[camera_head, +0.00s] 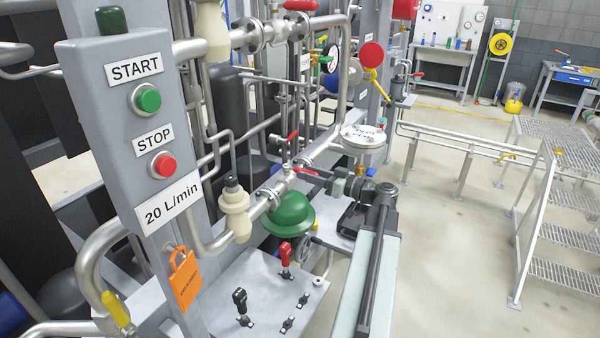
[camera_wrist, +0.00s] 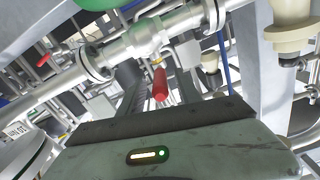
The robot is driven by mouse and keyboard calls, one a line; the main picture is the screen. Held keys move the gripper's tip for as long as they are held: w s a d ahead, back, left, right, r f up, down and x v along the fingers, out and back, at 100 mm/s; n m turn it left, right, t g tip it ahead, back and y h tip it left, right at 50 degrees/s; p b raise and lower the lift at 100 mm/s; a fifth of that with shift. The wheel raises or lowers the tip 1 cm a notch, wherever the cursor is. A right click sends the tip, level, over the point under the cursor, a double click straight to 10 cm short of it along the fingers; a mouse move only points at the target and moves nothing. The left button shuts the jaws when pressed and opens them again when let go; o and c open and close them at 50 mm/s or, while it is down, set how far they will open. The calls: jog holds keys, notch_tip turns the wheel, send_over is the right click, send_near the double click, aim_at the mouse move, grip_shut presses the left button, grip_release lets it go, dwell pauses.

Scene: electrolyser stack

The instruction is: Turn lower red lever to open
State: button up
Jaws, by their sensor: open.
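A red lever (camera_wrist: 160,84) hangs from a valve on a silver pipe (camera_wrist: 140,42) in the wrist view, pointing towards my gripper. My gripper (camera_wrist: 158,92) is open, with its fingers on either side of the lever's line of sight. I cannot tell whether they touch it. In the head view, my gripper (camera_head: 320,178) is at the pipe beside the lever, whose red part (camera_head: 301,169) shows just left of the fingers. Another red lever (camera_head: 291,137) sits higher on the pipework.
A green dome (camera_head: 288,213) hangs close below the pipe. A grey START/STOP panel (camera_head: 125,115) is at the left. A lower plate carries a red handle (camera_head: 286,256).

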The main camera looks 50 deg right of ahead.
jog(key=shift+x, duration=1.35)
grip_shut()
